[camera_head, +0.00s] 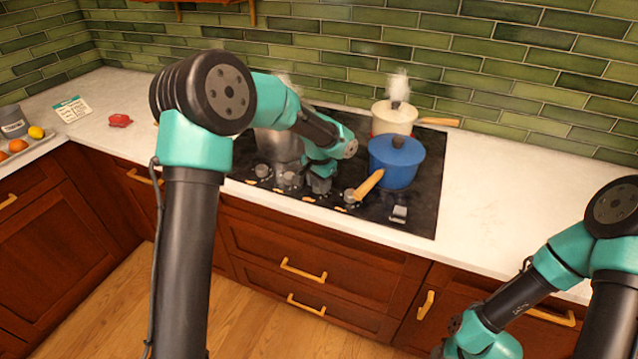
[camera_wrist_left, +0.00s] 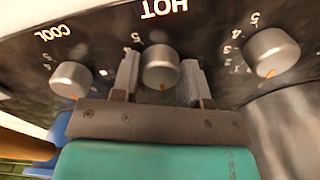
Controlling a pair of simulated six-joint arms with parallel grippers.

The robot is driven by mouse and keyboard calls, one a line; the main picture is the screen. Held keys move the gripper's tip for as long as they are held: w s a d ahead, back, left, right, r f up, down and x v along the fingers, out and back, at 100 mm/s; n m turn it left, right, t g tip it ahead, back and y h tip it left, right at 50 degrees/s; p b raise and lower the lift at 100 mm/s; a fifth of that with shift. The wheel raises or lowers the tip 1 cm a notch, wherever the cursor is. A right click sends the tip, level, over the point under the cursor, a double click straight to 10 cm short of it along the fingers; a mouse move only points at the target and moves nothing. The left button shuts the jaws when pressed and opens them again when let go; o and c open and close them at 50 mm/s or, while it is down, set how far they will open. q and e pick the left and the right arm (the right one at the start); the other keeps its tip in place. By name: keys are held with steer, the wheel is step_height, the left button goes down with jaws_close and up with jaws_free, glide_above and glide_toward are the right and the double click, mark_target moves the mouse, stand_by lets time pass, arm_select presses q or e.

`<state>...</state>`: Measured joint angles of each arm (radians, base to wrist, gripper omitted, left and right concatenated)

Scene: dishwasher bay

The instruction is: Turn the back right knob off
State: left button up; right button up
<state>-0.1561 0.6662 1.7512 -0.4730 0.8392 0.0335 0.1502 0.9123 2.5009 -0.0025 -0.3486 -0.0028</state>
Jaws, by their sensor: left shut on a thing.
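My left gripper (camera_head: 320,186) reaches down to the row of knobs along the front of the black cooktop (camera_head: 425,205). In the left wrist view its two fingers stand on either side of the middle silver knob (camera_wrist_left: 160,66), under the upside-down HOT label, shut on it. That knob's orange mark points to the bottom of the picture. A knob beside COOL (camera_wrist_left: 71,79) and another knob (camera_wrist_left: 268,52) stand free on either side. In the head view a knob (camera_head: 350,196) shows right of the gripper. I cannot tell which burner each knob serves. My right gripper is out of view.
A steaming cream pot (camera_head: 392,120) stands at the back right of the cooktop, with a blue pot (camera_head: 396,165) in front, its wooden handle jutting toward the knobs. A silver pot (camera_head: 278,146) is partly hidden by my left arm. The right counter (camera_head: 520,190) is clear.

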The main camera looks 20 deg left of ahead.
arm_select(q)
steer(key=o, duration=0.9)
step_height(320, 180, up, 18)
steer(key=shift+f, duration=0.25)
stand_by(0.3)
